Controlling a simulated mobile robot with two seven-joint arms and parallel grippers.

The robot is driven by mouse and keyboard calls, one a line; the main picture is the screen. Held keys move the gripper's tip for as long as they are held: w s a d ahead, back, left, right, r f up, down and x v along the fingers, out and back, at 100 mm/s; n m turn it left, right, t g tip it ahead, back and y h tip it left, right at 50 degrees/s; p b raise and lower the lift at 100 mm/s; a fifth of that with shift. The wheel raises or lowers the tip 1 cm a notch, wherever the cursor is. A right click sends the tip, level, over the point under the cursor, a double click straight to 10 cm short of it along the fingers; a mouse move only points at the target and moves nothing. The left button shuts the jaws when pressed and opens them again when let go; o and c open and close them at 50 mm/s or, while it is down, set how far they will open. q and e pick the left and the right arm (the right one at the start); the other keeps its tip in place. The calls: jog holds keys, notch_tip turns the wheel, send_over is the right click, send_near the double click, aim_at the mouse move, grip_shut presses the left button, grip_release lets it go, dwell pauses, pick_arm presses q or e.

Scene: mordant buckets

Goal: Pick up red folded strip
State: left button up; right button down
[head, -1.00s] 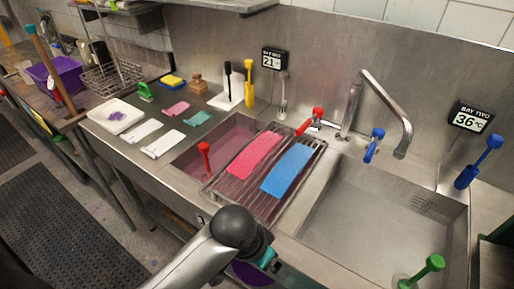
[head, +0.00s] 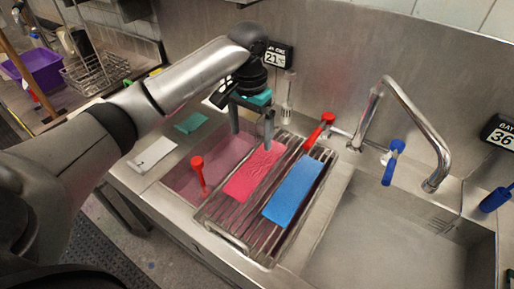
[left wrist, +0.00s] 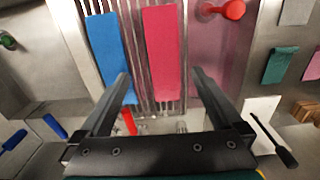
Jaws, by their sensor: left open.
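The red folded strip (head: 254,172) lies flat on a wire rack (head: 236,236) across the left basin, left of a blue strip (head: 293,190). My left gripper (head: 252,138) is open and empty above the far end of the red strip, fingers pointing down. In the left wrist view, the red strip (left wrist: 162,45) lies below and between the open fingers (left wrist: 162,74), with a gap on both sides. The blue strip (left wrist: 105,45) is beyond the left finger there. My right gripper is not in view.
A red-handled plug (head: 198,172) stands in the pink-tinted basin left of the rack. A red tap lever (head: 322,126) and a tall faucet (head: 400,110) are behind and right. The right basin (head: 390,230) is mostly empty.

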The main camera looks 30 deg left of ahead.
pick_arm(q)
jog(key=b, duration=0.1)
send_over(251, 173)
notch_tip(251, 173, down, 8)
jog(key=shift+f, duration=0.95)
notch_tip(251, 173, down, 4)
jog(key=shift+f+b, duration=0.25)
jog(key=shift+b, duration=0.35)
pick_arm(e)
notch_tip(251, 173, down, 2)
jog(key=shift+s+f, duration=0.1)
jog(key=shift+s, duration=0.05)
